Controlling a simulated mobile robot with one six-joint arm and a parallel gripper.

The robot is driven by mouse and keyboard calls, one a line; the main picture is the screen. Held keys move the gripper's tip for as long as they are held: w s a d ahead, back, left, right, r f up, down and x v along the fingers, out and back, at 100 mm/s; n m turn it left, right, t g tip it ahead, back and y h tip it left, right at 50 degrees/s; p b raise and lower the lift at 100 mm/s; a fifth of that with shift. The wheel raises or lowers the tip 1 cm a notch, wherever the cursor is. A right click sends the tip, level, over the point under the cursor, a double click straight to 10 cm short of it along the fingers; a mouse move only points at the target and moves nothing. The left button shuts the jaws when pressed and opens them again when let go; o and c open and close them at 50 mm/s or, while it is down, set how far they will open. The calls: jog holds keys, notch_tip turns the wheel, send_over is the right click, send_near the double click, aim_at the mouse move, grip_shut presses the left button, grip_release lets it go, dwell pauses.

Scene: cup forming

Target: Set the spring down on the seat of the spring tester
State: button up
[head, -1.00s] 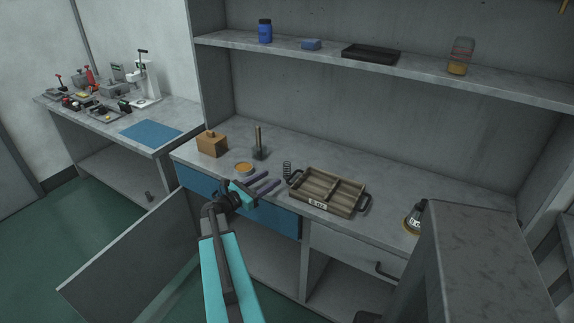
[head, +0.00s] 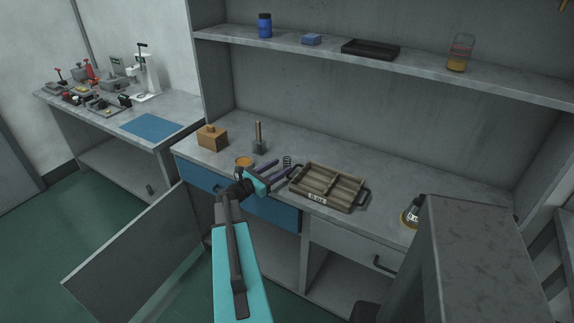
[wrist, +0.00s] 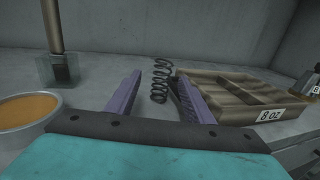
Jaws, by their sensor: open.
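The spring (wrist: 161,80) is a dark coil standing upright on the bench. In the wrist view it shows between and just beyond the tips of my two purple fingers. In the head view the spring (head: 287,162) stands left of the wooden tray. My gripper (head: 277,168) is open and empty, its fingers pointing at the spring; in the wrist view the open gripper (wrist: 155,82) spans either side of it. The spring tester appears to be the white press (head: 148,78) on the left bench; its seat is too small to make out.
A wooden tray (wrist: 235,95) marked 8 oz lies close right of the fingers. A round tin (wrist: 28,115) with orange contents and a post on a block (wrist: 58,65) are at left. A wooden box (head: 212,141) stands farther left. A blue mat (head: 150,128) lies on the left bench.

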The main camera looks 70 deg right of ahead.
aim_at(284, 164)
jog(key=shift+p+x, duration=0.3)
jog(key=shift+x, duration=1.3)
jog(key=shift+r+p+x, duration=0.15)
jog(key=shift+p+x, duration=0.35)
jog(key=shift+x, duration=0.4)
jog(key=shift+r+p+x, duration=0.2)
jog(key=shift+p+x, duration=0.3)
jog(key=shift+x, duration=1.2)
jog(key=shift+s+a+f, duration=0.1)
jog(key=shift+s, duration=0.05)
grip_shut()
